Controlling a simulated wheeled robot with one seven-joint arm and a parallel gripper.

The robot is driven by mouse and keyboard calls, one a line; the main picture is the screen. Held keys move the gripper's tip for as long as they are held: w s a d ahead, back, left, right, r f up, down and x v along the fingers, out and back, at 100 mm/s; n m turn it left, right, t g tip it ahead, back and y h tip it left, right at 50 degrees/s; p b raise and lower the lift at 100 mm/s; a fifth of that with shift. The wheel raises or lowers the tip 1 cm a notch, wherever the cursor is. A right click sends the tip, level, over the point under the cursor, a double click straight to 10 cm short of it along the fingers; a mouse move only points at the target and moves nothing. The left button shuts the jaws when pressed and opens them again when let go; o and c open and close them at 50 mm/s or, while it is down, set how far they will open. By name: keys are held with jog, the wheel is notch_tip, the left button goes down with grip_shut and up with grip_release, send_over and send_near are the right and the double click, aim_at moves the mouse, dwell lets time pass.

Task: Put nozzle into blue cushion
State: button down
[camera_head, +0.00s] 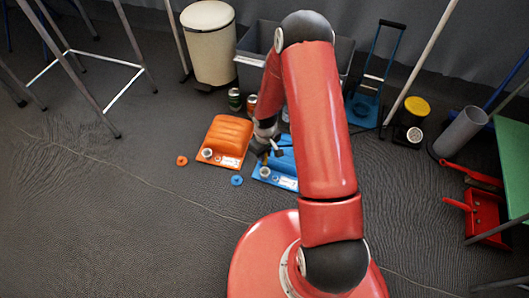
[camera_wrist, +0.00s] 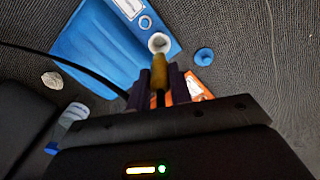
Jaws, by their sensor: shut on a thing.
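The blue cushion (camera_head: 284,166) lies on the floor, partly hidden behind my arm in the head view. In the wrist view the cushion (camera_wrist: 92,48) fills the upper left, with its round white valve (camera_wrist: 159,43) near a corner. My gripper (camera_head: 266,150) is over the cushion's left part. In the wrist view my gripper (camera_wrist: 158,92) is shut on the brass-coloured nozzle (camera_wrist: 158,72). The nozzle's tip points at the valve and shows just below its ring in the picture. I cannot tell whether they touch.
An orange cushion (camera_head: 225,139) lies left of the blue one. An orange cap (camera_head: 182,160) and a blue cap (camera_head: 237,180) lie on the floor. Cans (camera_head: 235,99), a grey bin (camera_head: 252,60) and a beige bin (camera_head: 209,45) stand behind. A black hose (camera_wrist: 70,64) crosses the wrist view.

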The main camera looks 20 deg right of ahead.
jog(key=shift+f+b, duration=1.7)
jog(key=shift+f, duration=0.9)
jog(key=shift+f+b, duration=1.2)
jog(key=shift+f, duration=0.4)
jog(key=c, duration=0.7)
grip_release()
jog(key=shift+r+p, duration=2.75)
jog(key=shift+r, duration=1.25)
